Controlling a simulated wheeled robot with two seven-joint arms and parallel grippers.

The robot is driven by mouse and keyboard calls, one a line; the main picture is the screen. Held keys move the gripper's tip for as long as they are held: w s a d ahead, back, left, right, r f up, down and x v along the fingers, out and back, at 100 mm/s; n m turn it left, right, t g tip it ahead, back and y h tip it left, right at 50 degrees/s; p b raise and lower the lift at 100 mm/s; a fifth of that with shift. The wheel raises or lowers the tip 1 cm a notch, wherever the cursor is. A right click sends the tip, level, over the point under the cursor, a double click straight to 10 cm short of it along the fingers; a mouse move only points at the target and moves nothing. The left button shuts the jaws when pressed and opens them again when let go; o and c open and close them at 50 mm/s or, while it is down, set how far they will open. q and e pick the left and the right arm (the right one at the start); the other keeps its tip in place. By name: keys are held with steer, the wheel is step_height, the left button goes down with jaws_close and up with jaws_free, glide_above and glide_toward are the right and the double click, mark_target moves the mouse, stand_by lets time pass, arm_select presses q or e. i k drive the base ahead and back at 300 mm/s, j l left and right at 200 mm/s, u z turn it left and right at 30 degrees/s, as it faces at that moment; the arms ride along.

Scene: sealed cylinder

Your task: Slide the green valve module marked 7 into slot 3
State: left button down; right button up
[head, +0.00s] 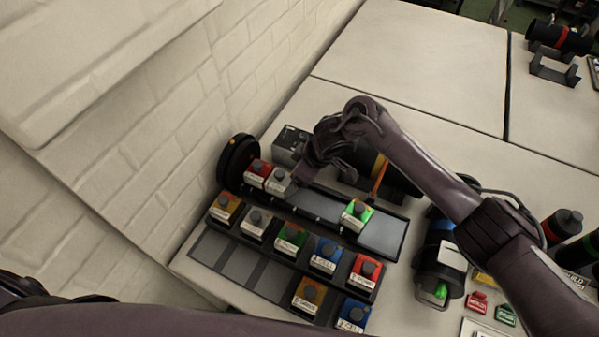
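Another green-topped module (290,238) stands in the middle row of the rack below. The label numbers are too small to read. A red module (258,172) and a grey-white module (279,182) sit side by side at the rail's left end. My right gripper (304,180) is over the rail, just right of the grey-white module and apart from the green one. Its fingers are too dark to judge. My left gripper is out of view.
The lower rack holds orange, white, blue and red modules, with empty bays (240,265) at its lower left. A black cylinder (385,172) lies behind the rail. A brick wall is at left. A cylindrical device (438,265) stands right.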

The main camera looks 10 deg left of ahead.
mark_target(358, 215)
steer(key=k, duration=1.5)
